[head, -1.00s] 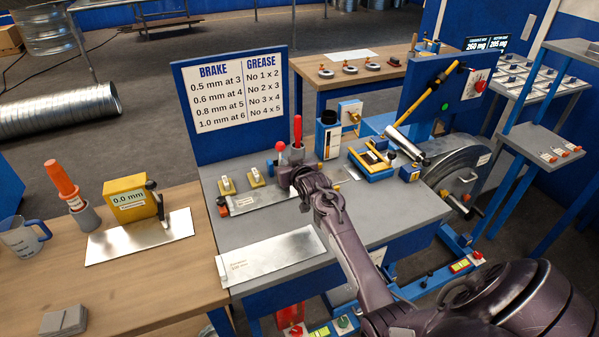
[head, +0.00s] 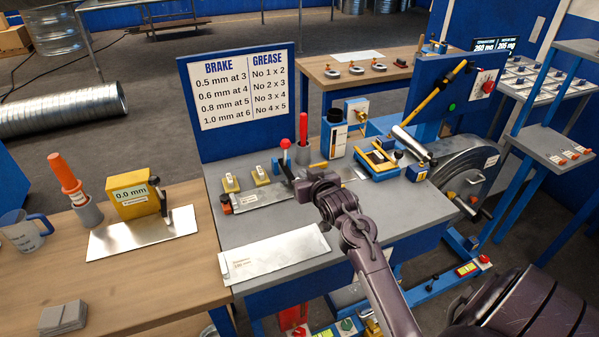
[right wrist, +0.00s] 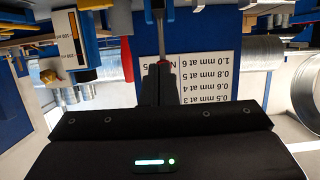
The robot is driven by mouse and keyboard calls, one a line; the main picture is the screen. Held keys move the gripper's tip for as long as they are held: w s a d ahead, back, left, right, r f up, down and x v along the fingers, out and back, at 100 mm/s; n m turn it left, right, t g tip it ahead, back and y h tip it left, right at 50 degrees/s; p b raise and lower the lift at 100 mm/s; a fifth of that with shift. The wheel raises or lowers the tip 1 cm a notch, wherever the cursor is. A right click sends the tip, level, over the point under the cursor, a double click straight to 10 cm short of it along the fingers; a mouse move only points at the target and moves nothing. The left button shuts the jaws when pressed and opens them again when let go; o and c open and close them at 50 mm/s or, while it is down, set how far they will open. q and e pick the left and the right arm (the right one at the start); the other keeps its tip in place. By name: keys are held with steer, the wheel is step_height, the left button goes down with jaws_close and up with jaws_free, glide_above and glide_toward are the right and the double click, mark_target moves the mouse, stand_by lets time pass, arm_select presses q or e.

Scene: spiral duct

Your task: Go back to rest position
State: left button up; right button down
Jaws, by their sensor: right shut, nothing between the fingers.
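My right gripper (head: 306,180) is over the grey bench (head: 350,232), just right of the lever with a red knob (head: 285,145). A small gap seems to separate them. In the right wrist view its two dark fingers (right wrist: 160,85) are together with nothing between them. That view is upside down, with the brake and grease sign (right wrist: 190,75) behind the fingers. My left gripper is not in view.
A metal sheet (head: 275,255) lies on the bench's front left part. A wooden table (head: 180,275) holds a yellow gauge (head: 131,196).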

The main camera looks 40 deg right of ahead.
steer(key=shift+s, duration=0.1)
steer(key=s+a+f+g, duration=0.1)
steer(key=s+a, duration=0.2)
steer(key=s+a+f+n+g+y, duration=0.1)
steer(key=s+a+f+g, duration=0.1)
steer(key=s+a, duration=0.1)
steer(key=s+a+f+n+g, duration=0.1)
steer(key=s+a+f, duration=0.1)
steer(key=s+a, duration=0.1)
steer(key=shift+s+a+g+y, duration=0.3)
steer(key=shift+a, duration=0.35)
steer(key=s+a+f+n+g+y, duration=0.1)
steer(key=s+a+g, duration=0.3)
steer(key=s, duration=0.5)
steer(key=s+a+f+n+g+y, duration=0.1)
steer(key=s+a+n+g, duration=0.1)
steer(key=s+a, duration=0.6)
step_height(320, 180, down, 28)
steer(key=s+d+g, duration=0.1)
steer(key=s, duration=0.2)
steer(key=s+d+f, duration=0.2)
steer(key=s+f, duration=0.7)
steer(key=s+d+f+g, duration=0.1)
steer(key=s+f, duration=0.8)
steer(key=s, duration=0.1)
steer(key=shift+d+f, duration=0.4)
